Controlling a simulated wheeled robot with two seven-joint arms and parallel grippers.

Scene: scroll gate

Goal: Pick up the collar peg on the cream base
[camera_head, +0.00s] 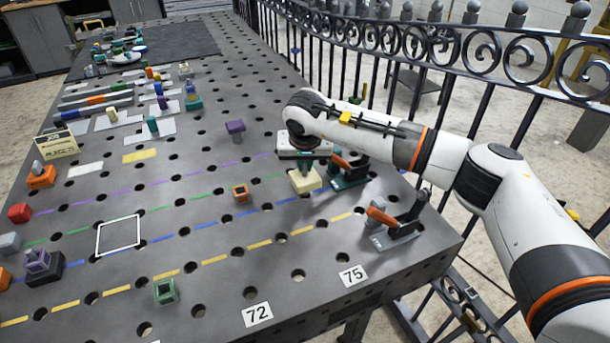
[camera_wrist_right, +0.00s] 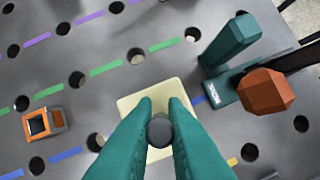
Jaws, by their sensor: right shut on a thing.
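The collar peg's cream base (camera_head: 304,181) is near the right side of the table, below my right gripper (camera_head: 304,163). In the right wrist view the square cream base (camera_wrist_right: 127,105) lies under the fingertips. The dark grey round top of the peg (camera_wrist_right: 159,131) stands between the two teal fingers. My right gripper (camera_wrist_right: 160,115) is shut on this peg from above. The collar is hidden by the fingers. I cannot tell whether the base touches the table. My left gripper is not in view.
A teal clamp with an orange handle (camera_head: 348,172) stands close right of the cream base; a grey clamp (camera_head: 396,225) is nearer the edge. An orange hollow block (camera_head: 241,193) lies left. A white square outline (camera_head: 118,235) is clear. A fence (camera_head: 450,45) runs behind.

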